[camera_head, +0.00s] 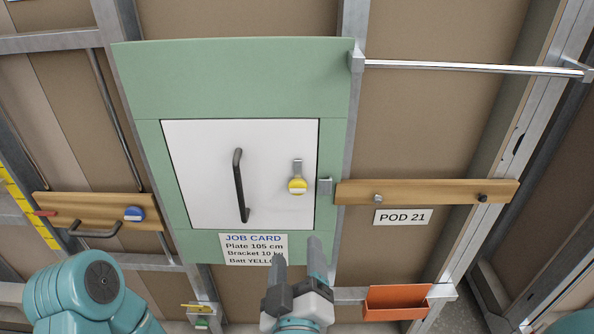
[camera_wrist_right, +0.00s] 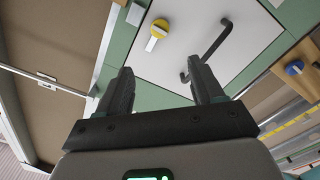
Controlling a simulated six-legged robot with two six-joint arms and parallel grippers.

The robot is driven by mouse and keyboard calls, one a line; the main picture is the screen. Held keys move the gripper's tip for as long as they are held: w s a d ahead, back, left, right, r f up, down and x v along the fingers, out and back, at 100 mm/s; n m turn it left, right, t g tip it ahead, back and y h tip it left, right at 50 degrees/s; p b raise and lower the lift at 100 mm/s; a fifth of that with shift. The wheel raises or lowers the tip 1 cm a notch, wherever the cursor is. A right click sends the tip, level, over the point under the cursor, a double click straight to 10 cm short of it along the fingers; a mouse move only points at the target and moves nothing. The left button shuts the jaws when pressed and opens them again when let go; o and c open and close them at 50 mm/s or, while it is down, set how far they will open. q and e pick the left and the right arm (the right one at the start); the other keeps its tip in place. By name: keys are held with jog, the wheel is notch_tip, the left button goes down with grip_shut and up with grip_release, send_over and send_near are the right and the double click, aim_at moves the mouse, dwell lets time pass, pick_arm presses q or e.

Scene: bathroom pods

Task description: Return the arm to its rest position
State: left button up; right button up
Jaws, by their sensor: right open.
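My right gripper (camera_head: 297,262) is in the lower middle of the head view, in front of the job card. Its two fingers stand apart with nothing between them. In the right wrist view its open fingers (camera_wrist_right: 162,90) point towards the white door panel (camera_wrist_right: 200,45). In the head view the white panel (camera_head: 205,180) is flat in its green surround and looks closed. It carries a black handle (camera_head: 239,186) and a yellow knob (camera_head: 297,185) on a grey lever. My left arm shows at the lower left; its gripper is not in view.
The job card (camera_head: 252,247) is partly hidden by my right gripper. A wooden rail (camera_head: 430,192) and a "POD 21" sign (camera_head: 402,217) are on the right, above an orange bin (camera_head: 396,303). A metal bar (camera_head: 470,67) runs above. Another wooden board (camera_head: 97,210) is at left.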

jog(key=w+d+f+m+g+h, duration=0.1)
jog(key=w+d+f+g+h, duration=0.15)
jog(key=d+f, duration=0.75)
jog(key=w+d+f+m+g+h, duration=0.2)
jog(key=w+d+f+g, duration=0.15)
jog(key=d+f, duration=0.75)
jog(key=s+f+m+g+y, duration=0.2)
jog(key=s+f+g+y, duration=0.3)
jog(key=f, duration=0.8)
jog(key=s+a+f+m+g+y, duration=0.1)
jog(key=s+a+f+m+g, duration=0.1)
jog(key=s, duration=0.5)
jog(key=s+a+f+m+g+y, duration=0.2)
jog(key=s+a+f+m+g, duration=0.1)
jog(key=s+a, duration=0.3)
jog(key=shift+s+a+f+g, duration=0.35)
jog(key=shift+s+f+g, duration=0.45)
jog(key=shift+f, duration=0.05)
jog(key=shift+y, duration=0.25)
